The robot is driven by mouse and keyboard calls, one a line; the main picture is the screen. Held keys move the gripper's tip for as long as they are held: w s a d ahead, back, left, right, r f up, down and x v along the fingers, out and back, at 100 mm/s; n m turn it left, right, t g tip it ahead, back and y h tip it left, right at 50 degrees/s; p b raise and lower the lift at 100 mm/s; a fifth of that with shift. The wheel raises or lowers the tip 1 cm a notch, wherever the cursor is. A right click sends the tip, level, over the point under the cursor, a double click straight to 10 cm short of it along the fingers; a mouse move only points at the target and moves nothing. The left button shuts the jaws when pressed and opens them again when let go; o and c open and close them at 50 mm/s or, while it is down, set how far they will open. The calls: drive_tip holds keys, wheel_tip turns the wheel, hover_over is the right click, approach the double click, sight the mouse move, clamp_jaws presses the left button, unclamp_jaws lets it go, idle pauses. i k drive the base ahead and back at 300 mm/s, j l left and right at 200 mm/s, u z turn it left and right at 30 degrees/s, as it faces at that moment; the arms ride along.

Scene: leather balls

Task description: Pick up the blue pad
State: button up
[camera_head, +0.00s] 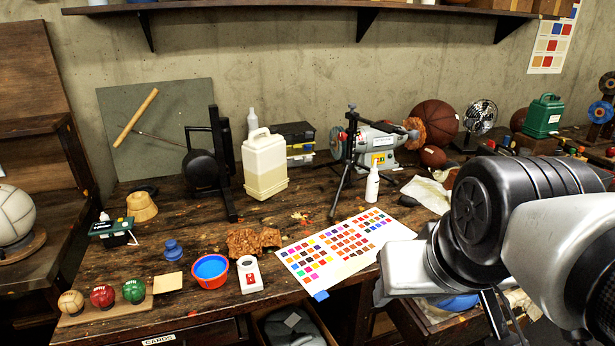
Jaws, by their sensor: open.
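A small flat blue square, which looks like the blue pad (321,295), lies at the table's front edge, by the near corner of a colour chart (345,250). My arm comes in from the right. My gripper (500,322) is at the lower right, with dark thin fingers pointing down, partly hidden by my arm. It is open, to the right of the blue square and apart from it. Another blue, rounded thing (457,302) shows below my arm, in a box or drawer under the table edge; it is partly hidden.
A blue-lined red bowl (211,270), a white device (250,275) and a brown crumpled piece (253,241) stand left of the chart. Three balls (102,296) sit on a board at front left. A tripod (348,165), white bottle (373,182), jug (264,165) and grinder (378,140) stand behind.

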sight(173, 252)
drive_tip(key=u, duration=1.25)
